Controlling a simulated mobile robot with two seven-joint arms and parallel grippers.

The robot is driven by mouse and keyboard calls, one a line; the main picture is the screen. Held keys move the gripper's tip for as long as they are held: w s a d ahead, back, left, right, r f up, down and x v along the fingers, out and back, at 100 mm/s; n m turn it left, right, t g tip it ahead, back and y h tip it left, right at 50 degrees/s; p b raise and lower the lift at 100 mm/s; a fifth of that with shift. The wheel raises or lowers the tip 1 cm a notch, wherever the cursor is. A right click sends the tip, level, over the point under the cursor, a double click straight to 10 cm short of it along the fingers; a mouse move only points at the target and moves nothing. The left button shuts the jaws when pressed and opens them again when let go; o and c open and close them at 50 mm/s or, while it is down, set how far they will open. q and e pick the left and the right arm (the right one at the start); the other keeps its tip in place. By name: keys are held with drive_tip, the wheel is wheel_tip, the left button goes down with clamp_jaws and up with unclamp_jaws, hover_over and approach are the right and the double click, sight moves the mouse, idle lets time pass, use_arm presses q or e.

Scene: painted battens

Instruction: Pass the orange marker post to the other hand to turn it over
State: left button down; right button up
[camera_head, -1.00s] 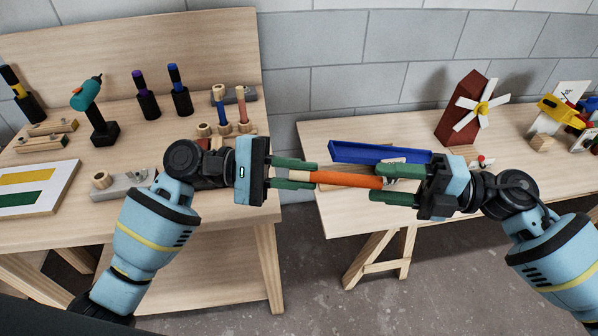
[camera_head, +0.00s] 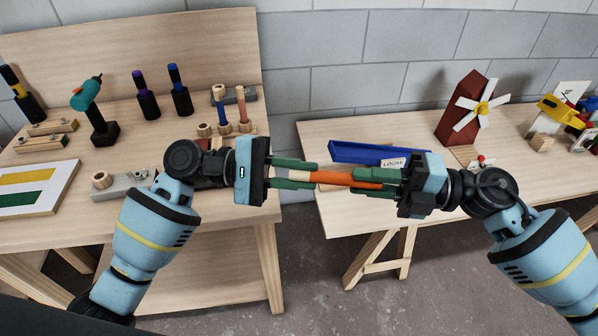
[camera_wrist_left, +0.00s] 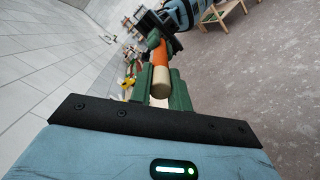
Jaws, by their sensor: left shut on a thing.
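The orange marker post is a round rod with a long orange part (camera_head: 335,179) and a pale wooden end. It lies nearly level in the air between my two grippers. My left gripper (camera_head: 300,174) is shut on the pale end; this end (camera_wrist_left: 160,83) also shows between its green fingers in the left wrist view. My right gripper (camera_head: 368,180) comes from the right with its green fingers on either side of the orange end. The gap between them looks narrow, but I cannot tell whether they press on the post.
A blue tray (camera_head: 350,152) with a card marked "LOOSE" (camera_head: 393,163) lies on the right table behind the post. A red windmill (camera_head: 462,108) stands farther back. The left bench (camera_head: 130,210) carries tools and pegged blocks. Open floor shows between the tables.

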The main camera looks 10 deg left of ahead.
clamp_jaws()
use_arm(q)
drive_tip(key=c, duration=1.2)
unclamp_jaws()
drive_tip(key=shift+c, duration=0.2)
drive_tip(key=a, duration=1.2)
use_arm(e)
drive_tip(key=shift+f, duration=0.3)
